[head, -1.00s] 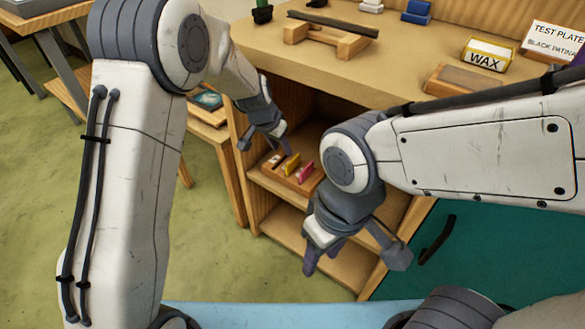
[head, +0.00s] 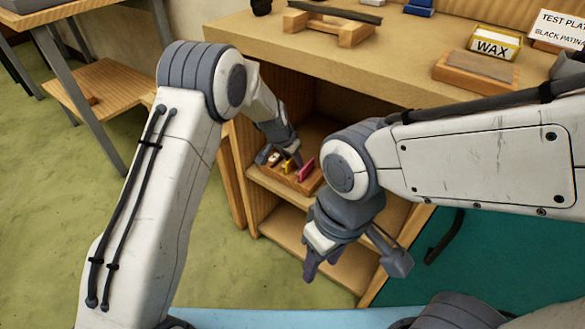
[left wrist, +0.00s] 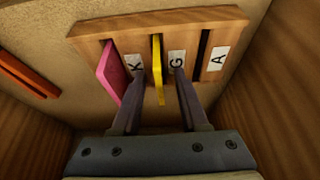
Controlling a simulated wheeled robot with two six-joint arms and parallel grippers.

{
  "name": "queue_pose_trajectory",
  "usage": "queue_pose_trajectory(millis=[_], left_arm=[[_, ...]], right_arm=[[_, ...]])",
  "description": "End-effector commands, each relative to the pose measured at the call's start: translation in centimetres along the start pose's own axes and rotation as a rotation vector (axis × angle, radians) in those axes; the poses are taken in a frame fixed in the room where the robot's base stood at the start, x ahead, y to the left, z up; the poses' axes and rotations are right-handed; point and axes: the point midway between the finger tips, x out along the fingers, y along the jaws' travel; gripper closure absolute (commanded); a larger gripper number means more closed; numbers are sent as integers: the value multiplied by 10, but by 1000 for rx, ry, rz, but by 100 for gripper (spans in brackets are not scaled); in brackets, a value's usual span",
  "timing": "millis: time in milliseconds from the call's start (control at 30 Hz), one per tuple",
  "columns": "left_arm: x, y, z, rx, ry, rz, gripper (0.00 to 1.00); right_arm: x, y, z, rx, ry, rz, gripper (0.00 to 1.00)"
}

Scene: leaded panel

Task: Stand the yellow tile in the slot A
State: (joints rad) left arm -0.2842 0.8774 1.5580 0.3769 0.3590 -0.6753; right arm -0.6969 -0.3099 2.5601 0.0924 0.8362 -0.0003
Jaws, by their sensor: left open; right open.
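The yellow tile (left wrist: 159,85) stands upright in the middle slot, beside the label G, of a wooden rack (left wrist: 105,28); it also shows in the head view (head: 288,166). Slot A (left wrist: 203,50) is a dark, empty groove to the right in the left wrist view, with its label A beside it. A pink tile (left wrist: 114,70) stands in the slot by the label K. My left gripper (left wrist: 159,76) is open, with one finger on each side of the yellow tile. My right gripper (head: 352,262) is open and empty, in front of the shelves.
The rack stands on a shelf inside the wooden bench (head: 345,72), with side walls close by. An orange-brown piece (left wrist: 28,75) lies left of the rack. The bench top holds a WAX box (head: 495,43) and a wooden stand (head: 330,27).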

Motion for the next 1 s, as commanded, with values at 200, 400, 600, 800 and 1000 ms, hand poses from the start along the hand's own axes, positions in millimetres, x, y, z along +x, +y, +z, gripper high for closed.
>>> queue_pose_trajectory(millis=[200, 400, 600, 800, 1000], left_arm=[[1, 0, -1, 0, 1, -1, 60], [0, 0, -1, 0, 1, -1, 100], [0, 0, -1, 0, 2, -1, 100], [-6, 0, -4, 0, 3, -1, 100], [-29, 0, -14, 0, 4, -2, 100]], right_arm=[[0, 0, 0, 0, 0, 0, 50], [0, 0, 0, 0, 0, 0, 50], [0, 0, 0, 0, 0, 0, 50], [-4, 0, 0, 0, 0, 0, 50], [-16, -1, -1, 0, 0, 0, 50]])
